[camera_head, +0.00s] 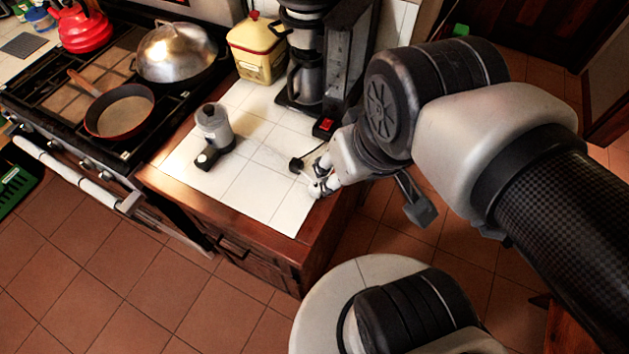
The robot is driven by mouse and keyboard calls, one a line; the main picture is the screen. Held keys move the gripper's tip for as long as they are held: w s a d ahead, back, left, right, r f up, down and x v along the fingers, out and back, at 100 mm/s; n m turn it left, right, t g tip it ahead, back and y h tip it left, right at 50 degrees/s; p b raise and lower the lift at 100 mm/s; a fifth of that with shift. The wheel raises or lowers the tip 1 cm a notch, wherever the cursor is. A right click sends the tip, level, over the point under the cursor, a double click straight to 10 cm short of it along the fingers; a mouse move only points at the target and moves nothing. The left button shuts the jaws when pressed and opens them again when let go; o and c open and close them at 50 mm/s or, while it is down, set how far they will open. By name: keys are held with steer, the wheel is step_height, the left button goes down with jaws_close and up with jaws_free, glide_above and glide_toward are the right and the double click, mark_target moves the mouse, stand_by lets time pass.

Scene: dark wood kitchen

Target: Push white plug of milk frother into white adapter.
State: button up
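A grey and white cylinder with a dark top, which looks like the milk frother (214,128), stands on the white tiled counter, with a small dark part at its foot. My gripper (319,182) reaches in from the right, low over the counter's right edge. Small white shapes show at its fingertips, but I cannot tell whether they are finger parts, the white plug or the white adapter. A small black plug-like piece (297,165) lies just left of the fingertips with a thin cord. The white plug and adapter cannot be made out for certain.
A black coffee machine (305,70) and a black block with a red switch (325,126) stand behind my gripper. A yellow tin (257,48) is at the back. A stove with a pan (119,110) and a domed lid (175,52) is left. The counter's front tiles are clear.

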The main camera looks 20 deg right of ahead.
steer(key=w+f+n+g+p, duration=0.4)
steer(key=w+f+n, duration=0.4)
steer(key=w+f, duration=0.4)
steer(key=w, duration=0.2)
steer(key=shift+w+d+f, duration=0.15)
steer(key=shift+w, duration=0.2)
steer(key=shift+f, duration=0.1)
steer(key=b, duration=0.4)
glide_above(318, 186)
step_height(318, 186, down, 12)
step_height(318, 186, down, 5)
steer(key=shift+f+b, duration=0.2)
steer(key=shift+b, duration=0.8)
steer(key=shift+r, duration=0.1)
steer(key=shift+c, duration=0.5)
